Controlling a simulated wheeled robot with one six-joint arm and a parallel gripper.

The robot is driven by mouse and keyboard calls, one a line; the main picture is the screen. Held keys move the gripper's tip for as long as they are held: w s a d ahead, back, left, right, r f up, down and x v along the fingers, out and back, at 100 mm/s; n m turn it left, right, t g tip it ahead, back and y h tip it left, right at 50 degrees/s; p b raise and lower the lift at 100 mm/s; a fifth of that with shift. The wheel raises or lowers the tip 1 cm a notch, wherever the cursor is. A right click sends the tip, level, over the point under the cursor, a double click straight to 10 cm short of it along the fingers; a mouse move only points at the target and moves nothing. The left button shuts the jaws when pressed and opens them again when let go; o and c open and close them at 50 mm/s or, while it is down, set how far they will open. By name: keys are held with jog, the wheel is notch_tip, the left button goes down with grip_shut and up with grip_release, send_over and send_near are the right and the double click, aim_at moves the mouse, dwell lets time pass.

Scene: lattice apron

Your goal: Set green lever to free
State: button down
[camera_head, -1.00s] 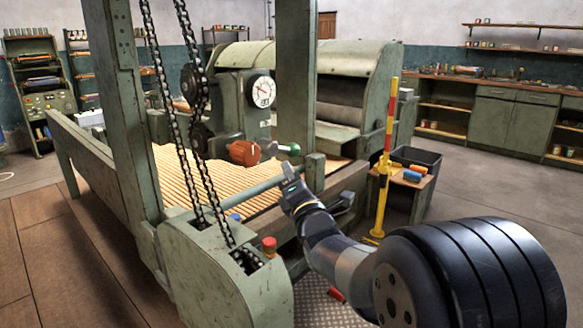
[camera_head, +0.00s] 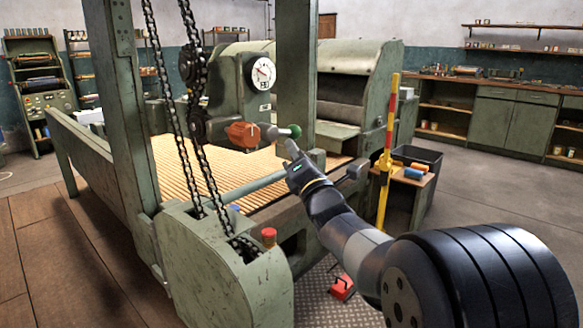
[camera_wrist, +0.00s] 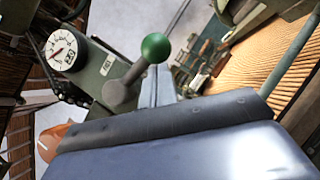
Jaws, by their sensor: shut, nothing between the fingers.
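The green lever has a green ball knob (camera_head: 295,131) on a short grey arm, fixed to the green machine housing (camera_head: 235,95). In the wrist view the knob (camera_wrist: 155,47) stands up at the end of its grey arm, and a small label plate sits on the housing beside it. My gripper (camera_head: 290,150) is shut and empty, just below the knob in the head view. In the wrist view its fingers (camera_wrist: 157,85) reach up close to the knob; I cannot tell whether they touch it. The label's lettering is too small to read.
An orange-red knob (camera_head: 242,134) sits left of the lever, below a round white dial (camera_head: 263,74). Chains (camera_head: 180,120) hang in front of the machine. A yellow and red post (camera_head: 388,150) stands right of my arm. A red pedal-like object (camera_head: 341,287) lies on the floor plate.

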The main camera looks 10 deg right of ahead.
jog(key=shift+w+d+r+n+y+b, duration=0.1)
jog(key=shift+d+r+n+y+b, duration=0.1)
jog(key=shift+n+y+b, duration=0.45)
jog(key=shift+w+d+r+n+y+b, duration=0.1)
jog(key=shift+r+n+y+b, duration=0.2)
jog(key=shift+n+b, duration=0.55)
jog(key=shift+w+d+r+n+y+b, duration=0.15)
jog(key=shift+n+y+b, duration=0.45)
jog(key=shift+b, duration=0.3)
jog(key=shift+s, duration=0.1)
jog(key=s+d+f+b, duration=0.1)
jog(key=s+f+b, duration=0.3)
jog(key=s+f, duration=0.4)
jog(key=shift+s+d, duration=0.15)
jog(key=shift+s, duration=0.95)
jog(key=shift+w, duration=0.1)
